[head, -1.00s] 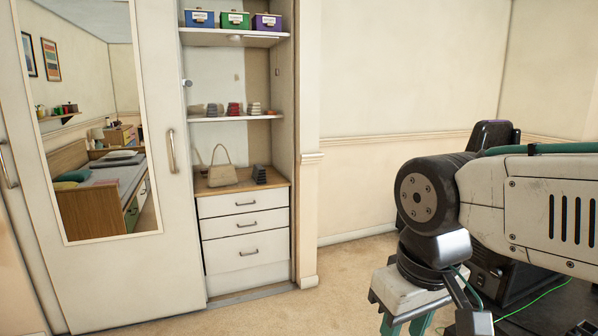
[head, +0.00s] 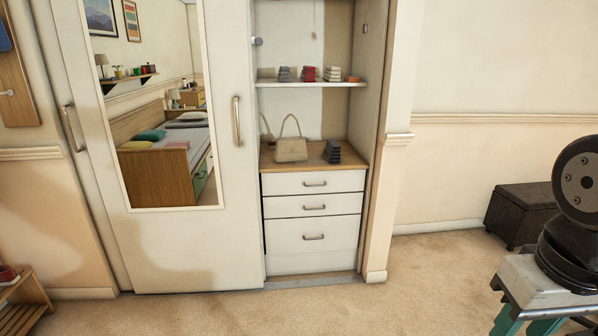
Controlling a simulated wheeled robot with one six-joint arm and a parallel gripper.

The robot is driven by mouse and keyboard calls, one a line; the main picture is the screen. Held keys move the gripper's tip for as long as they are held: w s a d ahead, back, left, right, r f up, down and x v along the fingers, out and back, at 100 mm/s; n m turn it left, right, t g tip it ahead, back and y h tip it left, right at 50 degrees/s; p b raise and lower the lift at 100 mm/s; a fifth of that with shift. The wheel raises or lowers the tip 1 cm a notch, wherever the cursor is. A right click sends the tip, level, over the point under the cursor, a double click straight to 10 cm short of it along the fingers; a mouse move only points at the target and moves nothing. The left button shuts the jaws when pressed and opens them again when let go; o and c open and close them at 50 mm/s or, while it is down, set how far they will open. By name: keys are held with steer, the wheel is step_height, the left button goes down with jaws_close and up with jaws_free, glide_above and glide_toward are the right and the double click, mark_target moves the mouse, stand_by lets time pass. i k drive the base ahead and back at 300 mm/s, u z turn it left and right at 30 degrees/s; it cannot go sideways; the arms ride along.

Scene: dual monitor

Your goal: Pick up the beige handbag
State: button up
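The beige handbag (head: 292,150) stands upright, with its handle raised, on the wooden top of the white drawer unit (head: 311,213) inside the open wardrobe. A stack of dark folded items (head: 332,152) sits just right of it, apart from it. Part of my arm shows at the right edge, far from the handbag. The fingers of my gripper are not visible in the head view.
A shelf (head: 310,83) with several folded stacks is above the handbag. A mirrored sliding door (head: 165,240) stands to its left. A dark ottoman (head: 520,212) is by the right wall. Carpet (head: 330,312) before the wardrobe is clear.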

mark_target(288, 150)
steer(key=i, duration=3.6)
steer(key=u, duration=0.8)
